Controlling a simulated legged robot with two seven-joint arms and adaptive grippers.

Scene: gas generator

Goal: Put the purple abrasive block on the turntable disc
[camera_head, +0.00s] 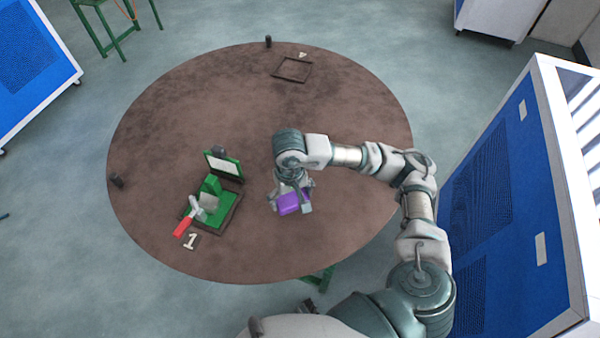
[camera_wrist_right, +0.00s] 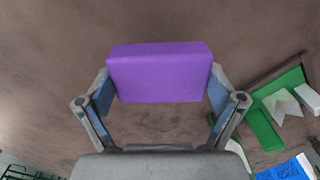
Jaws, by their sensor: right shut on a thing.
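The purple abrasive block (camera_head: 289,204) is in my right gripper (camera_head: 293,203), over the near middle part of the round brown turntable disc (camera_head: 330,235). In the right wrist view the block (camera_wrist_right: 160,73) lies between the two fingers of the right gripper (camera_wrist_right: 160,95), which are shut on its sides. I cannot tell whether the block touches the disc or hangs just above it. My left gripper is not in view.
A green fixture (camera_head: 215,205) with a red handle stands left of the block, beside a label "1" (camera_head: 191,241). A blue cabinet (camera_head: 500,190) stands at right.

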